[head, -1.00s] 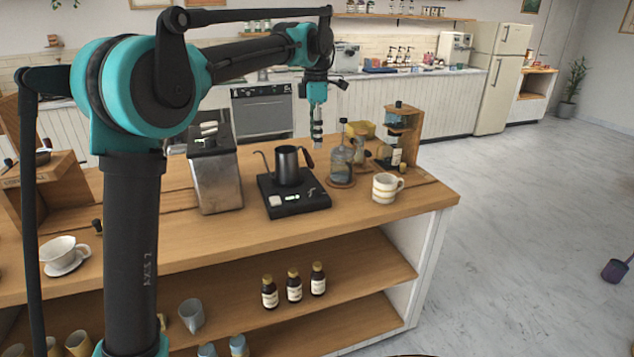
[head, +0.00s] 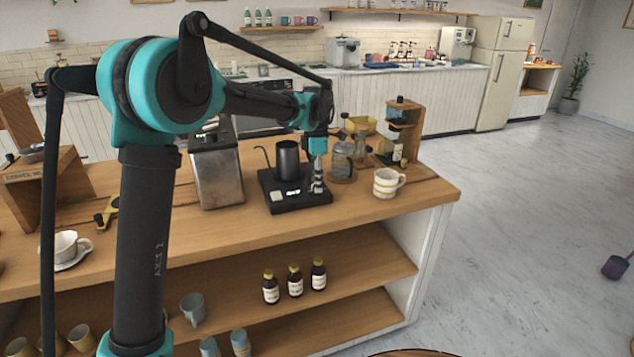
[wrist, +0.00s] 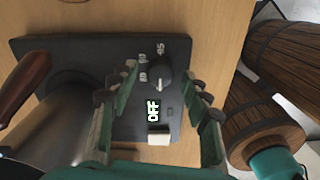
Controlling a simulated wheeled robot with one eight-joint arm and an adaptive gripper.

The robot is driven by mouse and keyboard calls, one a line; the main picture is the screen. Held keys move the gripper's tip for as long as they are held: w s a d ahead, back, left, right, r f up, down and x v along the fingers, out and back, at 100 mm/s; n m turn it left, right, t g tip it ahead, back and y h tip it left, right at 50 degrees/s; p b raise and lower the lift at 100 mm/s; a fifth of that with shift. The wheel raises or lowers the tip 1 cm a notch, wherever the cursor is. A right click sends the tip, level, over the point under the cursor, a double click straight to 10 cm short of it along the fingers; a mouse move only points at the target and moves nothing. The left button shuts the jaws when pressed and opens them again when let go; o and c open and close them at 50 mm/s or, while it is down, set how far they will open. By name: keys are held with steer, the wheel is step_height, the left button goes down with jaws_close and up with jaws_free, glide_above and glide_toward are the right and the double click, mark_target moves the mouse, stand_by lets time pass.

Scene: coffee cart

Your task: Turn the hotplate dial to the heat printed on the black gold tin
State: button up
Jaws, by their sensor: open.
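The black hotplate (head: 300,204) sits on the wooden cart top with a dark gooseneck kettle (head: 288,161) on it. In the wrist view, its round black dial (wrist: 157,77) has a pale pointer line and small printed numbers around it, too blurred to read surely. The small display (wrist: 153,110) reads OFF, above a pale button (wrist: 159,136). My gripper (head: 318,188) is low over the hotplate's right front. In the wrist view its open fingers (wrist: 165,80) are on both sides of the dial, apart from it. I cannot pick out the black gold tin.
A glass press (head: 342,162) stands close to the right of my gripper, with a striped mug (head: 386,183) farther right. A metal box (head: 217,175) stands left of the hotplate. Several small dark bottles (head: 294,283) are on the shelf below.

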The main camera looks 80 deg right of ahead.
steer(key=shift+f, duration=0.4)
jaws_close()
